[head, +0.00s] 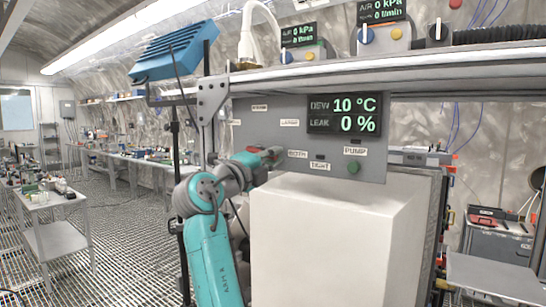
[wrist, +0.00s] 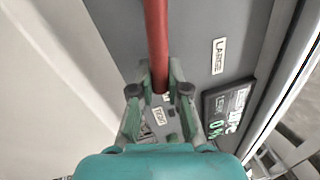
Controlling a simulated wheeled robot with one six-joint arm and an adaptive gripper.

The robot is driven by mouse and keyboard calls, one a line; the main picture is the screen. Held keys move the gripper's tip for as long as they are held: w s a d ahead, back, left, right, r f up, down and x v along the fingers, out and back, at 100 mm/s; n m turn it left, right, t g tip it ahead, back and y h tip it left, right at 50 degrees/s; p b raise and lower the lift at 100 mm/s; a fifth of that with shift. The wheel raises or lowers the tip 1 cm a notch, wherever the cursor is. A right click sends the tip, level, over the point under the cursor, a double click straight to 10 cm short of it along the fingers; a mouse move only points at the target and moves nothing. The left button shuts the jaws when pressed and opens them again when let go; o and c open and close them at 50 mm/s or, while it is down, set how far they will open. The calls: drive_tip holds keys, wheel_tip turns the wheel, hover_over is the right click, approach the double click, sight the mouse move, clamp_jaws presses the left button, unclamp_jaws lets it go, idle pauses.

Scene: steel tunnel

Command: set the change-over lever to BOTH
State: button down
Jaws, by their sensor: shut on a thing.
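The red change-over lever (wrist: 157,35) runs down from the top of the wrist view to between my gripper's fingers. My gripper (wrist: 160,84) has one green finger on each side of the lever and is shut on it. In the head view my gripper (head: 268,156) is at the grey panel (head: 247,128), just left of the BOTH label (head: 298,154). There the gripper and arm largely hide the lever. The LARGE label (head: 289,122) is above BOTH; it also shows in the wrist view (wrist: 219,57). I cannot tell which label the lever points at.
A display (head: 348,114) reads DEW 10 °C and LEAK 0 %. A green button (head: 353,168) sits under the PUMP label (head: 355,151). A large white box (head: 325,240) stands below the panel, close to my arm. A shelf edge (head: 400,60) runs above.

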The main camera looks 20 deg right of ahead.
drive_tip(key=shift+f, duration=0.1)
drive_tip(key=c, duration=1.1)
unclamp_jaws()
drive_tip(key=shift+c, duration=0.2)
drive_tip(key=v, duration=1.2)
